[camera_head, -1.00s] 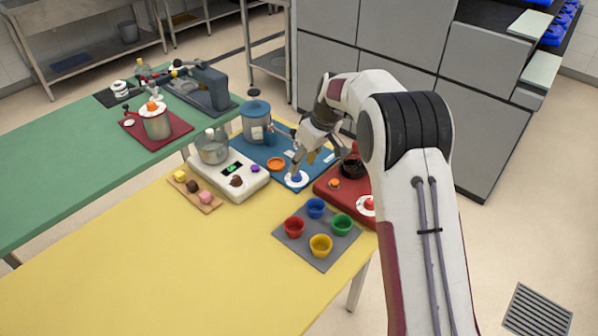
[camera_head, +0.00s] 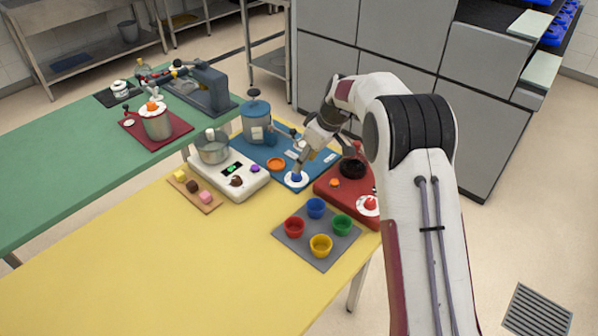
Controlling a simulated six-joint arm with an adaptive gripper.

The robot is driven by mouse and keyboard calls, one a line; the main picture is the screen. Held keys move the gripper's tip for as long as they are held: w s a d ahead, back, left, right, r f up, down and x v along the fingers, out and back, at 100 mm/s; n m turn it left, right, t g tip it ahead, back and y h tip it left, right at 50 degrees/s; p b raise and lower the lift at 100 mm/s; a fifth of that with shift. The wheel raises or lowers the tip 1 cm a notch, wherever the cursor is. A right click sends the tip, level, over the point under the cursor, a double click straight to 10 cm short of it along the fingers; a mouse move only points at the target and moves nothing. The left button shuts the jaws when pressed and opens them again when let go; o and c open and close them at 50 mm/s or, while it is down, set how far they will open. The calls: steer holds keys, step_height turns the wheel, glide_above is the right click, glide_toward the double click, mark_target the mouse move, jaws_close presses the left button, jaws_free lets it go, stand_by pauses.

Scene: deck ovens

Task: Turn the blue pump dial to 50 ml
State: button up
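The blue pump dial (camera_head: 296,177) is a small blue knob on a white round disc, on the blue mat (camera_head: 256,149) at the back of the yellow table. A blue-grey pump canister (camera_head: 256,122) stands on the same mat. My gripper (camera_head: 298,171) points down at the dial from above, with its fingertips at or just over the knob. The picture is too small to tell whether the fingers touch or grip it. The dial's markings and setting cannot be read.
Left of the dial are an orange ring (camera_head: 276,164) and a white scale (camera_head: 228,178) with a pot (camera_head: 212,147). A red mat (camera_head: 335,195) with a dark round vessel (camera_head: 353,167) lies close on the right. A grey tray (camera_head: 318,258) with several coloured cups stands in front.

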mark_target(297, 176)
steer(key=shift+x, duration=3.3)
steer(key=c, duration=1.1)
